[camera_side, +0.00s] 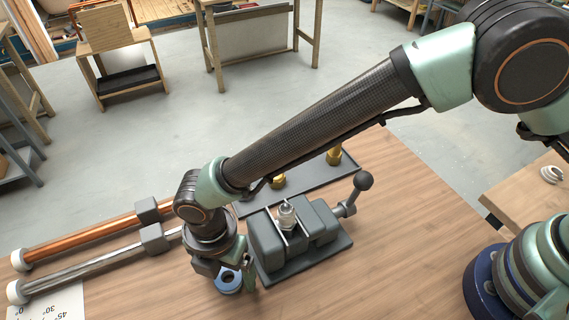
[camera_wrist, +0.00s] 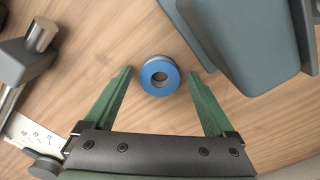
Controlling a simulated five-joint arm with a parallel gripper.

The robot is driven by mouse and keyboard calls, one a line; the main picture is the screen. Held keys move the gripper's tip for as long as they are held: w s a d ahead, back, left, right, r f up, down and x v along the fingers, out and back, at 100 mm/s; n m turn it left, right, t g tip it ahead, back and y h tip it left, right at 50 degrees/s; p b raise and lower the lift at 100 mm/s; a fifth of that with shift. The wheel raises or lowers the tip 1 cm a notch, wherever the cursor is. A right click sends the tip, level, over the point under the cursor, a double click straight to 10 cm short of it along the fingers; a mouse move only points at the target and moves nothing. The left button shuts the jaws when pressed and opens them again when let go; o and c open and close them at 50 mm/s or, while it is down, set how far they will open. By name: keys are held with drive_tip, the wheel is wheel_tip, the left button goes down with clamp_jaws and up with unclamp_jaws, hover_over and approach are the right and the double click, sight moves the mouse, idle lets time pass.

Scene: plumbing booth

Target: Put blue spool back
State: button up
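The blue spool (camera_wrist: 160,75), a small ring with a grey centre hole, sits on the wooden table between the fingertips of my gripper (camera_wrist: 160,78) in the wrist view. The fingers are green and spread open, with a clear gap on each side of the spool. In the side view the spool (camera_side: 229,281) shows under my gripper (camera_side: 230,274), partly hidden by it, just left of the grey vise's base. Whether the fingertips are at the spool's height is hard to tell.
The grey vise (camera_side: 267,244) with a ball-ended lever (camera_side: 363,181) holds a metal fitting (camera_side: 286,215) close by on the right. Behind it is a dark tray (camera_side: 314,178) with brass fittings. Copper and steel pipes (camera_side: 98,275) lie in holders at left.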

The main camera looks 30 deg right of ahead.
wheel_tip(320, 180, up, 12)
drive_tip(key=w+d+r+m, duration=0.5)
drive_tip(key=w+d+r, duration=0.1)
drive_tip(key=d, duration=0.2)
drive_tip(key=w+d+r+m+t+y, duration=0.1)
drive_tip(key=d+r+m, duration=0.25)
drive_tip(key=d, duration=0.25)
drive_tip(key=w+d+r+m+t, duration=0.1)
drive_tip(key=w+d+r+m, duration=0.1)
drive_tip(key=d+m, duration=0.35)
drive_tip(key=s+d+m+t, duration=0.1)
drive_tip(key=s+d+m, duration=0.2)
drive_tip(key=d+m, duration=0.3)
drive_tip(key=s+d+r+m+t+h, duration=0.1)
drive_tip(key=s+d+m, duration=0.3)
drive_tip(key=d, duration=1.3)
drive_tip(key=m+t, duration=0.1)
drive_tip(key=m, duration=0.2)
drive_tip(key=shift+t, duration=0.3)
